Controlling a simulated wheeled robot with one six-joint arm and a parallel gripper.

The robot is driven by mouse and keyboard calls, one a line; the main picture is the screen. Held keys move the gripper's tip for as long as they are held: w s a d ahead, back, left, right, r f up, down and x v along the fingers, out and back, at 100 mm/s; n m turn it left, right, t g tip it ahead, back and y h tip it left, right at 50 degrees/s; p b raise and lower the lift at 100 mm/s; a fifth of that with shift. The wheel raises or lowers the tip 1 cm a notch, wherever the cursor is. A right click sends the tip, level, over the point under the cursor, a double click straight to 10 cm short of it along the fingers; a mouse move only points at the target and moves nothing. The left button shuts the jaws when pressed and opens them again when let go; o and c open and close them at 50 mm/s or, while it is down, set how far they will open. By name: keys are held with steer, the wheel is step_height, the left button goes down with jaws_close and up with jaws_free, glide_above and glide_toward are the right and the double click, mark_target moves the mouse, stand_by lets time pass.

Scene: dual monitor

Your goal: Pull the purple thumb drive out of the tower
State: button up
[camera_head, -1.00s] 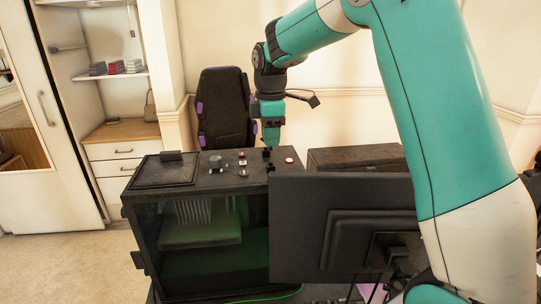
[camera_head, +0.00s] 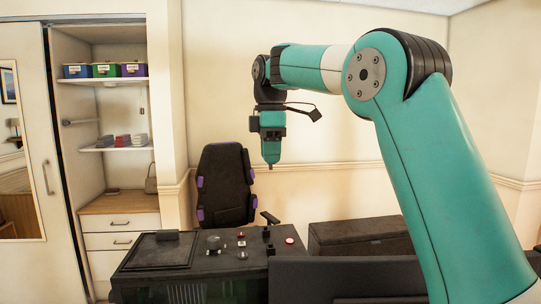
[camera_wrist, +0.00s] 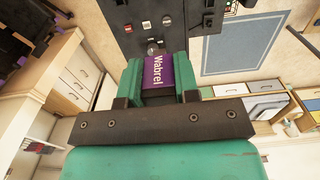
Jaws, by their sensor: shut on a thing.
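The purple thumb drive (camera_wrist: 158,76), with white lettering reading "Wabrel", sits between the two green fingers of my gripper (camera_wrist: 158,68) in the wrist view. The fingers are shut on it. In the head view my gripper (camera_head: 271,163) points down, with a clear gap above the black tower (camera_head: 160,251). The drive cannot be made out in the head view. The tower's top, with its knobs and buttons, also shows in the wrist view (camera_wrist: 138,38), beyond the fingertips and apart from the drive.
A black monitor (camera_head: 345,279) stands to the right of the tower. A black and purple chair (camera_head: 224,180) and a dark chest (camera_head: 360,236) are behind. Shelves and drawers (camera_head: 119,222) line the left wall. The air around my gripper is clear.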

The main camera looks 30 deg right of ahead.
steer(key=shift+r+p, duration=1.7)
steer(key=shift+s, duration=0.1)
